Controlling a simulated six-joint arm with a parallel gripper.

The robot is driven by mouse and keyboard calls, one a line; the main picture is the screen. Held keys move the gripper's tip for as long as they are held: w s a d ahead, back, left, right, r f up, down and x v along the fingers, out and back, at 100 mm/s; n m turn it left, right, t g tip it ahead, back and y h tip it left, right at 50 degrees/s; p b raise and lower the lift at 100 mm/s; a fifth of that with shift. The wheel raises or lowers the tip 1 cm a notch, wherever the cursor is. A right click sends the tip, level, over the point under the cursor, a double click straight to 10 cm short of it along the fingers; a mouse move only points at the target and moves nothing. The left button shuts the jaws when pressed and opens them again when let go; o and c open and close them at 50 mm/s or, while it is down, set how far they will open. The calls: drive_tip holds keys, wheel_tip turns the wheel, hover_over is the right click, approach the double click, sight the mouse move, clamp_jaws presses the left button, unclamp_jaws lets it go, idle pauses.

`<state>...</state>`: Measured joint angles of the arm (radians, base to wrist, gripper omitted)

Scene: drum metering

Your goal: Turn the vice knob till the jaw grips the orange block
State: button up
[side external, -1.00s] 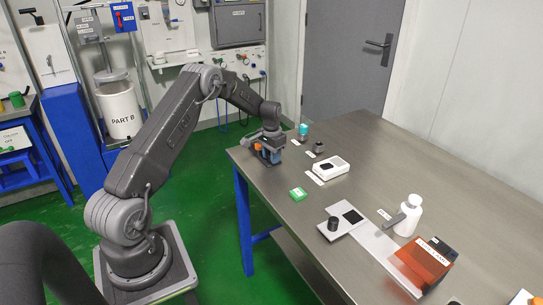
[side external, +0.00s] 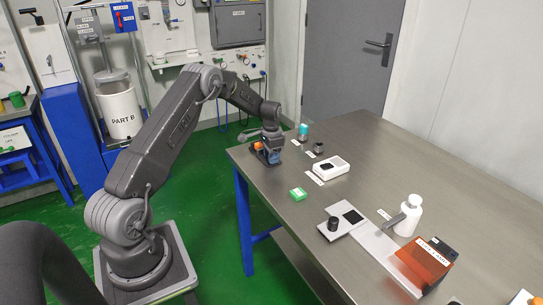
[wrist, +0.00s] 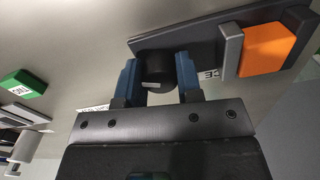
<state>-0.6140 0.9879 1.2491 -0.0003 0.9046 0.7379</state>
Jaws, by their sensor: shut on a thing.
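The vice (wrist: 200,30) lies at the near left end of the table, partly hidden by my gripper in the side view. Its dark round knob (wrist: 155,72) sits between the two blue fingers of my gripper (wrist: 157,78), which is shut on it. The orange block (wrist: 268,52) is on the vice, to the right of the knob in the wrist view. The light grey jaw (wrist: 229,52) stands against or very close to its left side; I cannot tell whether it presses. The block also shows beside my gripper in the side view (side external: 257,146).
A green block (side external: 298,194) and a white box with a dark top (side external: 331,168) are nearby on the table. A black knob on a plate (side external: 333,224), a white bottle (side external: 407,216) and an orange clear box (side external: 424,262) stand farther right.

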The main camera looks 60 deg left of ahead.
drive_tip(key=o, duration=0.9)
drive_tip(key=shift+o, duration=0.2)
wheel_tip(320, 180, up, 14)
